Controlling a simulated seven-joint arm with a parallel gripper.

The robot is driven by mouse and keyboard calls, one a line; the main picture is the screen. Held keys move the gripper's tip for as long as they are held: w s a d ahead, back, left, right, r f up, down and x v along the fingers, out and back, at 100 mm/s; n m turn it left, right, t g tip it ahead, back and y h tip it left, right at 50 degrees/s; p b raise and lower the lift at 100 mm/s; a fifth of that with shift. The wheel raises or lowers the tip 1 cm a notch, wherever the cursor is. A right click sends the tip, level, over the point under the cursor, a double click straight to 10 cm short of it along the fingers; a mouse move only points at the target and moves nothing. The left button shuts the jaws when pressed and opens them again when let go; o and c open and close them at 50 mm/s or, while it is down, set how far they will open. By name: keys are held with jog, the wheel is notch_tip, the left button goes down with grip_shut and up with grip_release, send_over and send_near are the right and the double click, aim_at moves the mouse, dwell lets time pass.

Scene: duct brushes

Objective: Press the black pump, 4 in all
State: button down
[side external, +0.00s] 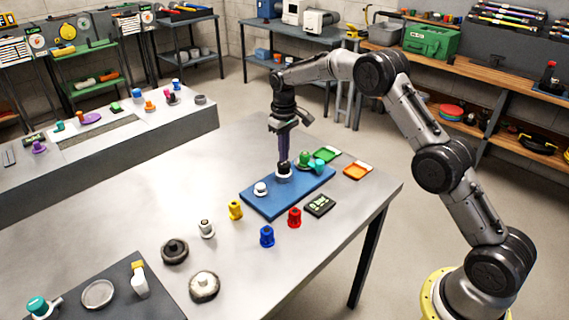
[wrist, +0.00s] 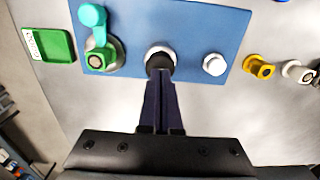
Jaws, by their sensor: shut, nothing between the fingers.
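The black pump (side external: 284,168) stands upright in a pale collar on the blue board (side external: 259,206). My gripper (side external: 284,157) points straight down right over the pump. Its fingers are together with nothing between them, and in the wrist view my gripper (wrist: 160,76) reaches the pump's black top. The tips look at or very near the top; I cannot tell whether they touch.
On the board, a white knob (side external: 261,188) and a green and teal fitting (side external: 304,160) flank the pump. Yellow (side external: 235,210), blue (side external: 267,236) and red (side external: 294,217) fittings, a black card (side external: 319,205) and orange tray (side external: 357,171) stand nearby.

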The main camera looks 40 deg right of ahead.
jog(key=shift+f, duration=1.4)
jog(key=shift+r, duration=1.1)
jog(key=shift+f, duration=0.1)
jog(key=shift+f, duration=1.05)
jog(key=shift+r, duration=1.15)
jog(key=shift+f, duration=0.1)
